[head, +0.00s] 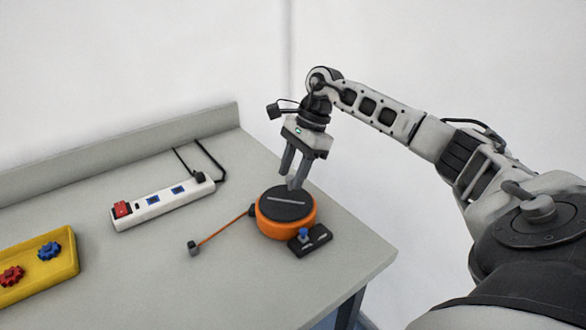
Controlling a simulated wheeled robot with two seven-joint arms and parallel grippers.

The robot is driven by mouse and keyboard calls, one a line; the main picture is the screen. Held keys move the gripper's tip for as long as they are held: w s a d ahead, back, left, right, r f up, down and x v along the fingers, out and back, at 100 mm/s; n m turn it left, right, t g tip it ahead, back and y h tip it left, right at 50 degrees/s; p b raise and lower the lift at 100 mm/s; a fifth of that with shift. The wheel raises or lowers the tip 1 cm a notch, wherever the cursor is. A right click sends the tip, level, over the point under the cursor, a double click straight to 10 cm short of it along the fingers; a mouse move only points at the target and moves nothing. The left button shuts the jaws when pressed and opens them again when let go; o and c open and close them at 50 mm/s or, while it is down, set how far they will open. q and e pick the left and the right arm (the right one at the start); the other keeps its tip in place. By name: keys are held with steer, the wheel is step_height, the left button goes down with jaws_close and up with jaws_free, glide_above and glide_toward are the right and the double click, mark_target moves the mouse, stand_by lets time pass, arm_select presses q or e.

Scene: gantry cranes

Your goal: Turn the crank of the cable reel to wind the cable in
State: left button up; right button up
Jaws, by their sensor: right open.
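The cable reel (287,214) is a squat orange drum with a dark top, near the right end of the bench. A pale bar lies across its top. An orange cable (224,228) runs out from its left side to a small grey end block (194,248) on the bench. A dark block with a blue knob (304,234) sits at the reel's front right; I cannot tell which part is the crank. My right gripper (293,179) points down just above the reel's far edge, open and empty. My left gripper is out of view.
A white power strip (163,203) with a red switch and a dark cord lies behind and left of the reel. A yellow tray (62,262) with red and blue knobbed pieces is at the far left. The bench (130,282) is clear in front; its right edge is close to the reel.

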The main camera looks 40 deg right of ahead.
jaws_close()
steer(key=shift+f, duration=0.1)
